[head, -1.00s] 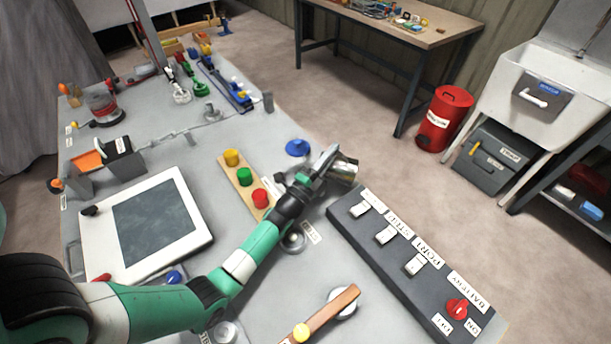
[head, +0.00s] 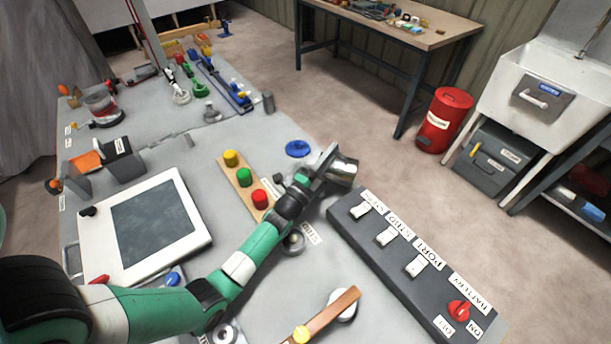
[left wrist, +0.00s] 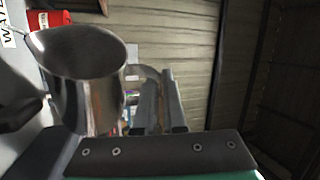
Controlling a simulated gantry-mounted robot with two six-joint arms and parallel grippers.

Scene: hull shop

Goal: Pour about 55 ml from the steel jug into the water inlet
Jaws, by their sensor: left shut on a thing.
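The steel jug (head: 343,171) is held in my left gripper (head: 322,168), above the bench near its right edge. In the left wrist view the jug (left wrist: 92,98) shows large at the left, mouth upward and slightly tilted. There my left gripper's fingers (left wrist: 160,105) are shut on its handle, right of the body. The liquid inside cannot be seen. A blue round fitting (head: 298,148) lies on the bench just left of and beyond the jug; I cannot tell if it is the water inlet. Part of a label reading "WATE" (left wrist: 8,28) shows in the left wrist view. My right gripper is not in view.
A dark switch panel (head: 400,250) lies right of my arm. A wooden strip with yellow, green and red buttons (head: 244,177) lies left of it. A framed screen (head: 153,222) is at the left. A red bin (head: 445,119) stands on the floor beyond.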

